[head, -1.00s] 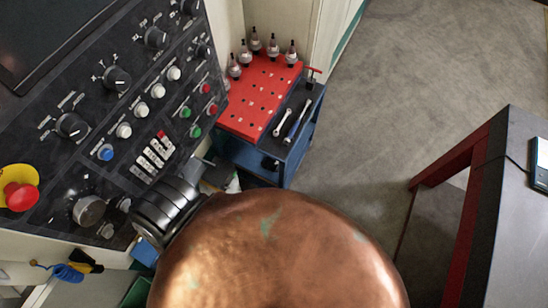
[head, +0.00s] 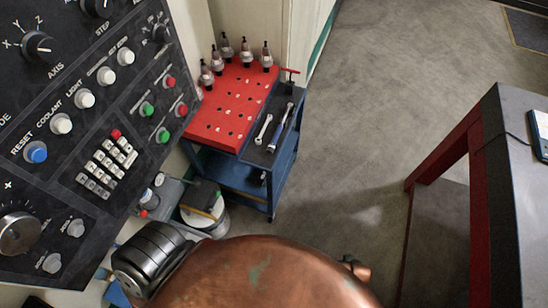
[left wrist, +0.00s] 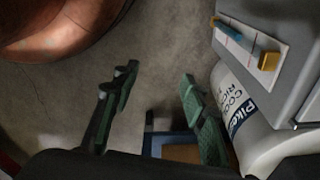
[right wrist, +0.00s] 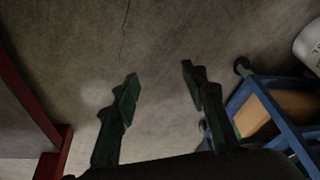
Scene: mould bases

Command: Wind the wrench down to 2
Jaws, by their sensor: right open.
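Two wrenches lie on the dark strip on top of the tool cart in the head view. One is a short silver wrench (head: 263,129). Beside it to the right is a longer wrench (head: 281,129) with a bluish handle. No scale or number can be read on either one. Neither gripper shows in the head view. In the left wrist view my left gripper (left wrist: 158,75) is open and empty, with floor between its fingers. In the right wrist view my right gripper (right wrist: 160,72) is open and empty above the floor, left of the cart's blue frame (right wrist: 268,108).
The cart's red top (head: 229,112) holds several tool holders (head: 225,47) at the back. A machine control panel (head: 70,130) stands at the left. A dark table (head: 510,190) with red legs is at the right. Open floor (head: 400,90) lies between cart and table.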

